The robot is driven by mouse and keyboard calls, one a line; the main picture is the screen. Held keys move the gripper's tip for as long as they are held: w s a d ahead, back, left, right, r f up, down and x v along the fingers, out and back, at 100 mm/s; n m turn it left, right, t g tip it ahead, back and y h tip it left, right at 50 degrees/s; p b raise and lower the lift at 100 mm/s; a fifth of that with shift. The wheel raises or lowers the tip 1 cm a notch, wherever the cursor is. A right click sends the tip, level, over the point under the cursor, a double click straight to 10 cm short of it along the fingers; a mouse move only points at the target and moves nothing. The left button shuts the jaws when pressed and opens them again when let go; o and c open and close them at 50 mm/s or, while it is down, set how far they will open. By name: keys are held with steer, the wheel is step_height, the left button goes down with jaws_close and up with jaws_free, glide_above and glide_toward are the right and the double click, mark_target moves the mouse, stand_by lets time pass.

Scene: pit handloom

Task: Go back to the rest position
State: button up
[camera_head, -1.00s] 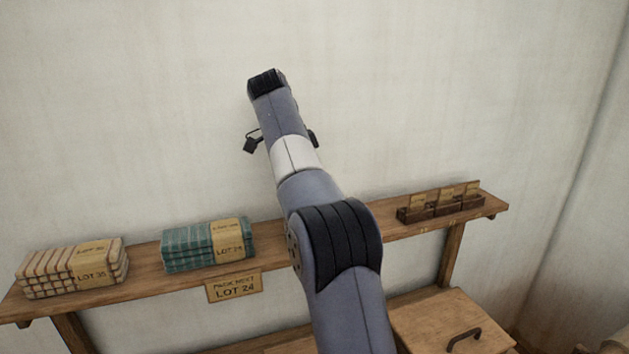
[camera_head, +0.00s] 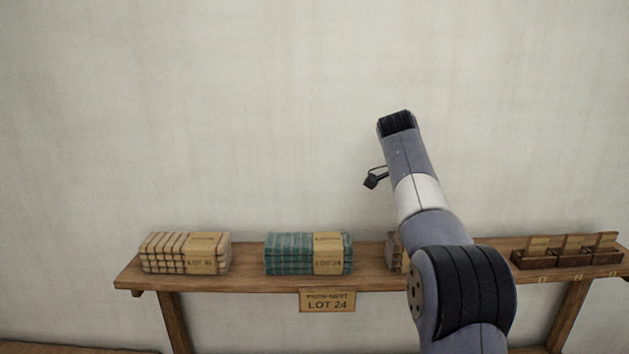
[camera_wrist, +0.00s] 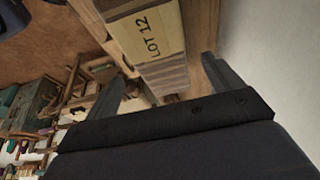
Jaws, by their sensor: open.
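My gripper (camera_wrist: 163,70) shows in the wrist view with its two fingers spread apart, open and holding nothing. A striped cloth bundle labelled LOT 12 (camera_wrist: 150,38) lies just beyond the fingers; I cannot tell whether it reaches between the tips. In the head view my arm rises at the right of centre, and my gripper is hidden there. A bundle on the shelf (camera_head: 396,252) is mostly hidden behind my arm.
The wooden shelf (camera_head: 375,283) bears a beige striped bundle (camera_head: 184,253) at left and a teal LOT 24 bundle (camera_head: 308,254). A LOT 24 sign (camera_head: 327,300) hangs from its front edge. Small dark boxes with cards (camera_head: 567,251) stand at right. The wall above is bare.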

steer(key=x, duration=0.7)
steer(key=shift+f+b, duration=0.1)
steer(key=shift+b, duration=0.25)
steer(key=shift+r, duration=0.65)
